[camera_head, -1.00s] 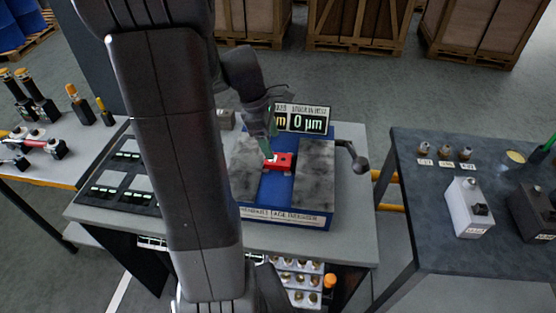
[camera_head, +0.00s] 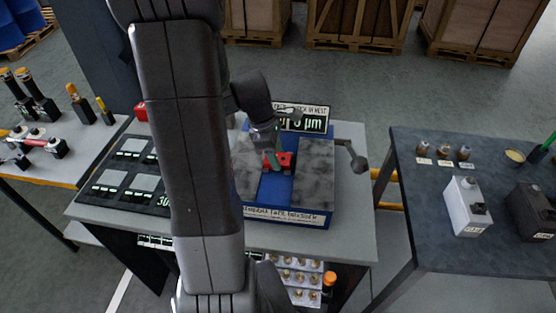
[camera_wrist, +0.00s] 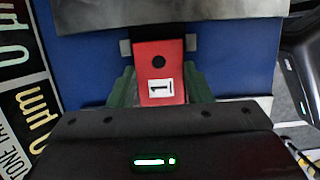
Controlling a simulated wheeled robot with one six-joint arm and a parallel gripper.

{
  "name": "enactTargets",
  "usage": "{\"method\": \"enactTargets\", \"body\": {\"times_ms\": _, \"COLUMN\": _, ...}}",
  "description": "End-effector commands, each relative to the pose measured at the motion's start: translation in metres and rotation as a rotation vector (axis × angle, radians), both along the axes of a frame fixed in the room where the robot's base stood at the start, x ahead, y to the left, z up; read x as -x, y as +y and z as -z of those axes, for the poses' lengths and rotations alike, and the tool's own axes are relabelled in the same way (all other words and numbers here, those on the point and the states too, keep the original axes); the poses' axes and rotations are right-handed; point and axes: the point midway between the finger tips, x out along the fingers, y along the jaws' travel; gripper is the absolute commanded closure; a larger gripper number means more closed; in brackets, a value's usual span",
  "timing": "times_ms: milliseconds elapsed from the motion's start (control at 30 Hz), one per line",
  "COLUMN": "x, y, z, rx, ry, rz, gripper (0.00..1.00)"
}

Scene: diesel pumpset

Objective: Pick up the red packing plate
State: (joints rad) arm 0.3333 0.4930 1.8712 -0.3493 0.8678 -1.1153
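The red packing plate (camera_wrist: 161,65) has a dark hole and a white label reading "1". It lies on the blue middle strip between two grey slabs, and also shows in the head view (camera_head: 284,158). My gripper (camera_wrist: 161,82) is down at the plate, with one green finger on each side of it. The fingers sit very close to the plate's long edges; whether they touch or press on it is not clear. In the head view my gripper (camera_head: 277,161) partly hides the plate.
A dark panel with pads (camera_head: 115,188) lies left. A dark side table (camera_head: 425,225) holds boxes at right.

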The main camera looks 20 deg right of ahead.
Motion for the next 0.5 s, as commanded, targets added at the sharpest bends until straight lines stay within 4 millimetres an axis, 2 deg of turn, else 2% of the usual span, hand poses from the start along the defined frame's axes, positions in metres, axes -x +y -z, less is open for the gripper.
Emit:
{"method": "enactTargets", "body": {"times_ms": 33, "x": 0.000, "y": 0.000, "z": 0.000, "rx": 0.000, "ry": 0.000, "rz": 0.000, "gripper": 0.82}}
{"method": "enactTargets", "body": {"times_ms": 100, "x": 0.000, "y": 0.000, "z": -0.001, "rx": 0.001, "ry": -0.001, "rz": 0.000, "gripper": 0.91}}
{"method": "enactTargets", "body": {"times_ms": 333, "x": -0.001, "y": 0.000, "z": -0.003, "rx": 0.002, "ry": -0.003, "rz": 0.000, "gripper": 0.91}}
{"method": "enactTargets", "body": {"times_ms": 500, "x": -0.001, "y": -0.001, "z": -0.020, "rx": 0.002, "ry": -0.006, "rz": 0.000, "gripper": 0.91}}
